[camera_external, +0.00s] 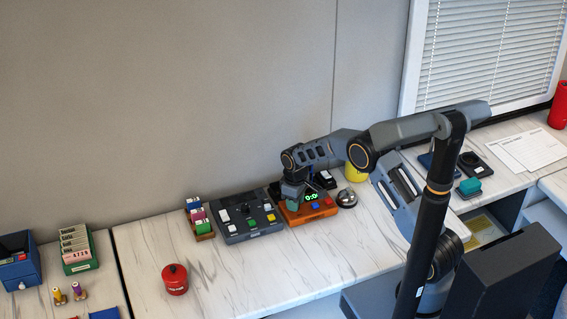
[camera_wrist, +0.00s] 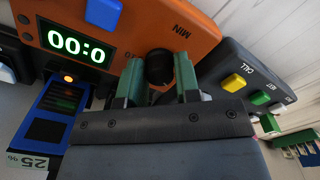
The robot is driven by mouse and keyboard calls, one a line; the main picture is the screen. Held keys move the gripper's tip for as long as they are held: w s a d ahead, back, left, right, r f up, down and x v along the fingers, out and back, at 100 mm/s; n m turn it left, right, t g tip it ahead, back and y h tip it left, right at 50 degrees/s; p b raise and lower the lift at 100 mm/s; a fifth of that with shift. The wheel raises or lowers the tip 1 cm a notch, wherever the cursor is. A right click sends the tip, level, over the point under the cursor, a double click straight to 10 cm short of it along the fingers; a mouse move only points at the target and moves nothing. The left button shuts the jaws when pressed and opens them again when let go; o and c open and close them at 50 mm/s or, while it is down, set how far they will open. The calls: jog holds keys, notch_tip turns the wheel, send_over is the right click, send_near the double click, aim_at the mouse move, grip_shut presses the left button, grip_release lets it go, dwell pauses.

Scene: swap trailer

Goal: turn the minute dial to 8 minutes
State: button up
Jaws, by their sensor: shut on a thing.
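The orange timer box (camera_external: 307,213) stands on the counter under my gripper (camera_external: 293,196). In the wrist view the timer (camera_wrist: 205,50) fills the upper middle and carries a black dial (camera_wrist: 159,67) beside the upside-down label MIN. The two green fingers of my gripper (camera_wrist: 160,80) are on either side of the dial and shut on it. The dial's pointer mark cannot be made out.
A grey panel with coloured buttons (camera_external: 249,217) stands left of the timer. A silver bell (camera_external: 347,198) and yellow cup (camera_external: 356,172) are to the right. A red tin (camera_external: 175,279) sits front left. The counter's front middle is clear.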

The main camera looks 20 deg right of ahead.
jog(key=m+b, duration=0.2)
jog(key=m, duration=0.3)
jog(key=shift+f, duration=0.1)
jog(key=m+b, duration=0.1)
jog(key=m, duration=0.4)
jog(key=m+b, duration=0.1)
jog(key=m, duration=0.4)
jog(key=shift+m, duration=0.4)
jog(key=shift+m+b, duration=0.3)
jog(key=shift+m, duration=1.8)
jog(key=o, duration=0.9)
notch_tip(320, 180, up, 14)
